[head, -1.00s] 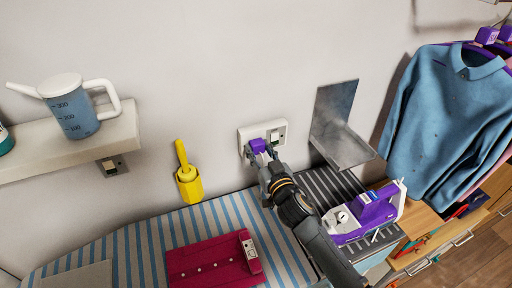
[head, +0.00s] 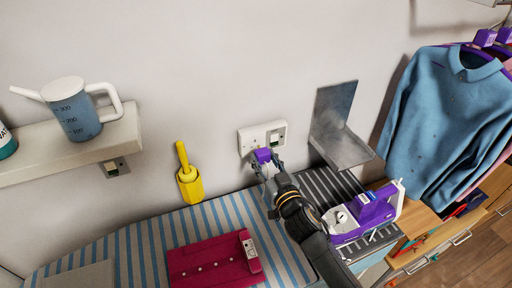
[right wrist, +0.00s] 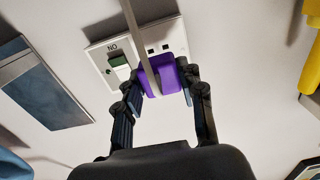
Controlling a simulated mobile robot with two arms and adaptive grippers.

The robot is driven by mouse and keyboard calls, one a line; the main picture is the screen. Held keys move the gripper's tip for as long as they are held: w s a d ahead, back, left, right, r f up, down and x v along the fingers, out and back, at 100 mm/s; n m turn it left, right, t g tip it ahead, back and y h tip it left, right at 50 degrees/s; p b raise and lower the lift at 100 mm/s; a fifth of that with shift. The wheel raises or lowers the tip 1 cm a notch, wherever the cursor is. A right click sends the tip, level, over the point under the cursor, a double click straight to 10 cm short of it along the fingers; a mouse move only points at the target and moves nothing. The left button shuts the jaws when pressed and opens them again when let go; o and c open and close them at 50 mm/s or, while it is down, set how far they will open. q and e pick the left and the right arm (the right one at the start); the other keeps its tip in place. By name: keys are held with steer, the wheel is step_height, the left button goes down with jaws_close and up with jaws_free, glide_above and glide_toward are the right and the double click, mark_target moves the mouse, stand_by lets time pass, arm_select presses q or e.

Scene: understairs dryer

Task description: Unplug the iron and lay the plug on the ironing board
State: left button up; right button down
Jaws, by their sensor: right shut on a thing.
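The purple plug (head: 262,155) is between the fingertips of my right gripper (head: 265,164), which is shut on it. It sits just in front of and below the white wall socket (head: 250,136). In the right wrist view the plug (right wrist: 158,84) is between both fingers, with the socket's dark holes (right wrist: 158,48) uncovered beside it. A pale cord (right wrist: 145,55) crosses the plug there. The purple and white iron (head: 368,212) rests on the grey ribbed rest at the right of the striped ironing board (head: 140,245). My left gripper is not in view.
A folded red shirt (head: 210,262) lies on the board. A yellow holder (head: 190,184) hangs on the wall. A bent metal plate (head: 335,125) stands out right of the socket. A shelf (head: 60,150) bears a jug (head: 75,108). A blue shirt (head: 445,125) hangs at right.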

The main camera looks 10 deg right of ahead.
steer(key=shift+s+d, duration=0.2)
steer(key=shift+s, duration=0.8)
